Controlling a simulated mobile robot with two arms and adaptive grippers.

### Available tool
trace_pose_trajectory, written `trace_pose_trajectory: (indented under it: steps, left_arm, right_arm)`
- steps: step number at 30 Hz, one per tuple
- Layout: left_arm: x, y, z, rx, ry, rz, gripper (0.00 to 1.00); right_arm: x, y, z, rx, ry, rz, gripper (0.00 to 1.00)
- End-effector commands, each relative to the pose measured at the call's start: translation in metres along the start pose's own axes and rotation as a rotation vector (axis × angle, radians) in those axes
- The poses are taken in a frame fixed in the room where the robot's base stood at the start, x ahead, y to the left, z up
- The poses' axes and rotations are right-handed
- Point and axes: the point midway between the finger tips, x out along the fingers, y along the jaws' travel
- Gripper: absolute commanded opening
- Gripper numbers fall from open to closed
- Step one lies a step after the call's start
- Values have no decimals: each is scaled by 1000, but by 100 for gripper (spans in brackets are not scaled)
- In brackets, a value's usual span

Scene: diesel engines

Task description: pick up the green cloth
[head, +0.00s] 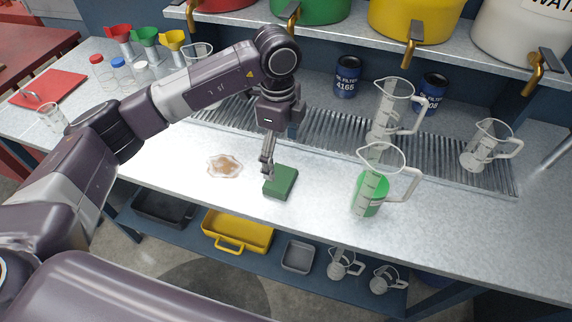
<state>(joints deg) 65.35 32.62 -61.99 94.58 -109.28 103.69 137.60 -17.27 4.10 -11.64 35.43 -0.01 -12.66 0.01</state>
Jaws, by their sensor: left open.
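The green cloth (281,183) lies folded into a small thick square on the grey worktop, near its front edge. My left gripper (268,168) points down at the cloth's upper left edge, with its fingers seen nearly side-on. The fingertips are at or just above the cloth; I cannot tell whether they touch it. The gripper is open. My right gripper is not in view.
A jug of green liquid (368,192) stands to the right. Empty jugs (392,110) and oil filter cans (347,77) stand behind, by a drain grate (335,133). Bare worktop lies between cloth and jug.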

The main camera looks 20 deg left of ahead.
Motion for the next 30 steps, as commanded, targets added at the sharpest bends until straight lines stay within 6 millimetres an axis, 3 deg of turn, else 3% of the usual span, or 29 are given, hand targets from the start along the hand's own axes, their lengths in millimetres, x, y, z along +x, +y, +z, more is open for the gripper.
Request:
trace_pose_trajectory:
  steps: [4,7,15,18,28,30]
  left_arm:
    - [7,0,9,-22,-30,6,89]
    - [19,1,8,-21,-28,6,89]
    - [52,9,2,-17,-26,8,89]
    - [67,8,3,-18,-26,6,89]
    - [77,7,2,-16,-24,3,89]
    - [77,7,2,-16,-24,3,81]
  right_arm:
    - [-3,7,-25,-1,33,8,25]
    - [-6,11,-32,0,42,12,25]
    - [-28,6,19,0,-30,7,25]
    - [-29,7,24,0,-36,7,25]
    - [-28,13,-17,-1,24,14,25]
    - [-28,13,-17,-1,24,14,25]
